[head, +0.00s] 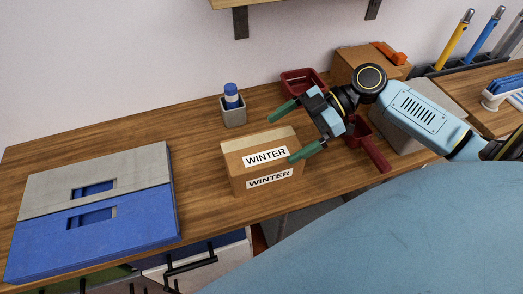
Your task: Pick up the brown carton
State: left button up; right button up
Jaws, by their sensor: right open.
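The brown carton (233,168) stands on the wooden workbench in the middle of the head view. It bears two white labels reading WINTER. My right gripper (287,134) comes in from the right and is open, with its green fingertips spread. One fingertip shows over the carton's front right edge and the other shows beyond its back right side. I cannot tell whether either finger touches the carton. My left gripper does not show.
A grey cup (234,117) with a blue-capped bottle stands behind the carton. A red bin (302,81) and a brown box (361,64) stand further back. A blue and grey case (98,235) lies at left. The bench between case and carton is clear.

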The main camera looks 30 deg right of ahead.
aim_at(265, 147)
jog(key=shift+w+a+f, duration=0.15)
jog(key=shift+a+f, duration=0.1)
jog(key=shift+a, duration=0.25)
jog(key=shift+w+a+f, duration=0.1)
jog(key=shift+a+f, duration=0.05)
jog(key=shift+a, duration=0.05)
jog(key=x, duration=0.4)
jog(key=shift+a, duration=0.2)
jog(key=shift+a+f, duration=0.1)
jog(key=shift+a, duration=0.2)
jog(key=shift+a+f, duration=0.1)
jog(key=shift+c, duration=0.9)
jog(key=c, duration=0.7)
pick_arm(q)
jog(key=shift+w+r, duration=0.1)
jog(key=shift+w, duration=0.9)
pick_arm(e)
jog(key=shift+c, duration=1.3)
